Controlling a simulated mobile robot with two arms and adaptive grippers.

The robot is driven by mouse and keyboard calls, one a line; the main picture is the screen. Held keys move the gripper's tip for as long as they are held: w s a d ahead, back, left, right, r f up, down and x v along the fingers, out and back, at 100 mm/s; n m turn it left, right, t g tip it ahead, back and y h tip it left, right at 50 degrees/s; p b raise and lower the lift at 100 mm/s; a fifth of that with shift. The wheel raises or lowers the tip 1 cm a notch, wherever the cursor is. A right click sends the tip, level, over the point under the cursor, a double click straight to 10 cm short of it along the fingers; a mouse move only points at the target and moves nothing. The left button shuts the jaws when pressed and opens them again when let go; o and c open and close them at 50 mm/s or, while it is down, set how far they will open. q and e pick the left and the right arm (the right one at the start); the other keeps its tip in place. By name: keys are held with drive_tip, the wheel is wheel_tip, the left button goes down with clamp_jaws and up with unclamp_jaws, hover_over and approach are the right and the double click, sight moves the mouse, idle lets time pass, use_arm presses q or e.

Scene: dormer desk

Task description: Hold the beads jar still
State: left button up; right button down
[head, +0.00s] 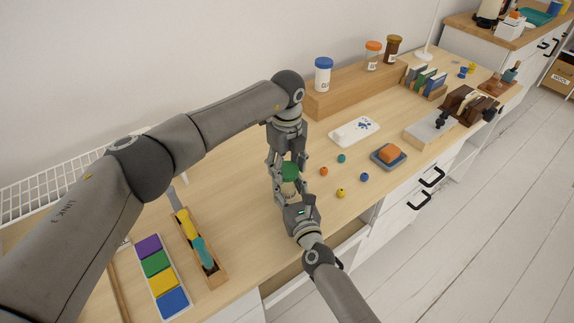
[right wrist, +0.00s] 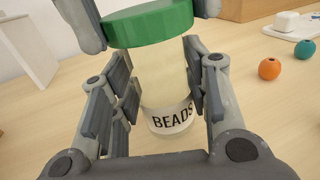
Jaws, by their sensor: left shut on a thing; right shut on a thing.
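The beads jar (head: 289,187) stands upright on the desk with its green lid (head: 290,171) on. In the right wrist view the clear jar body (right wrist: 160,75) shows a white "BEADS" label (right wrist: 172,119) under the green lid (right wrist: 151,23). My right gripper (head: 292,191) is shut on the jar body from the near side, one finger on each side. My left gripper (head: 287,166) comes down from above and is shut on the lid. Its fingertips flank the lid in the right wrist view. The contents of the jar are hard to make out.
Loose orange (head: 323,171), teal (head: 341,158), yellow (head: 341,193) and blue (head: 364,177) beads lie right of the jar. A wooden tool tray (head: 218,281) and a colored block tray (head: 182,307) lie at left. A wooden shelf (head: 335,98) stands behind.

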sight(287, 169)
use_arm(q)
drive_tip(key=shift+r, duration=0.1)
drive_tip(key=shift+r, duration=1)
drive_tip(key=shift+r, duration=2)
use_arm(e)
drive_tip(key=c, duration=0.7)
unclamp_jaws()
